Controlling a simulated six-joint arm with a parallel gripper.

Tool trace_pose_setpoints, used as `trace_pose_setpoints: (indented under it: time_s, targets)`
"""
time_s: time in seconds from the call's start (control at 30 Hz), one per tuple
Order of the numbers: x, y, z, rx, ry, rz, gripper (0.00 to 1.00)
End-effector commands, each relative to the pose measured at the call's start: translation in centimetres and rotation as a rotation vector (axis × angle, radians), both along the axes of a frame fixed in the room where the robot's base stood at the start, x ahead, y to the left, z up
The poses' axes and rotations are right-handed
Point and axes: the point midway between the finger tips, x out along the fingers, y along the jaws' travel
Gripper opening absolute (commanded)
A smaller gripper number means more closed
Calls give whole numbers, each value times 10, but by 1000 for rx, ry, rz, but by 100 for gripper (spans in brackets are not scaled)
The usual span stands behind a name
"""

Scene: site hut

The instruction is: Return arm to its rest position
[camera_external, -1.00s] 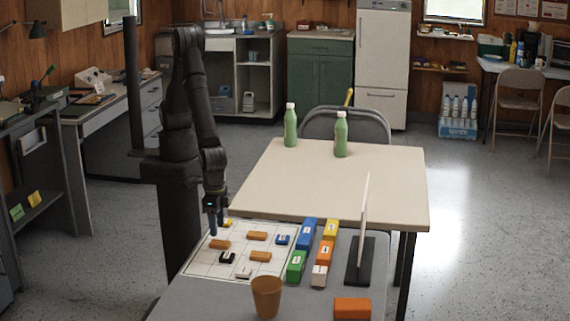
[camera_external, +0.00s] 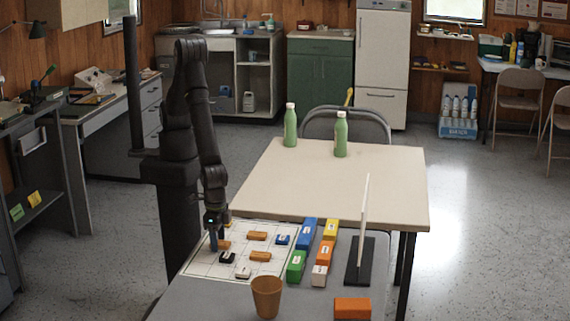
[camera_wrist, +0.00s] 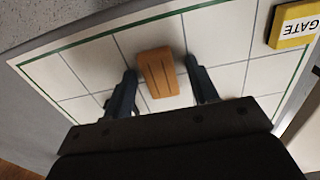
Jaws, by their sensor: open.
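My gripper (camera_external: 213,240) is low over the left part of the white grid board (camera_external: 205,268) in the external view. In the wrist view, the two fingers of my gripper (camera_wrist: 162,85) stand apart, with an orange block (camera_wrist: 158,72) lying on the board between and just beyond them. Gaps show on both sides of this block, so it is not gripped. In the external view the orange block (camera_external: 225,245) is partly hidden by my gripper. A yellow block marked GATE (camera_wrist: 295,25) lies at the upper right of the wrist view.
An orange cup (camera_external: 266,296) stands in front. Green bottles (camera_external: 341,136) stand on the cream table.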

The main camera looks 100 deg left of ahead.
Motion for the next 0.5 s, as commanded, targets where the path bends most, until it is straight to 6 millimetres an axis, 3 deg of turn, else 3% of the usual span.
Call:
trace_pose_setpoints:
  time_s: [0.03, 0.2, 0.5]
  targets:
    - [2, -2, 16, -8, -6, 0, 53]
    - [1, -2, 48, -7, -5, 0, 53]
    - [-54, -6, 78, -5, -3, -4, 53]
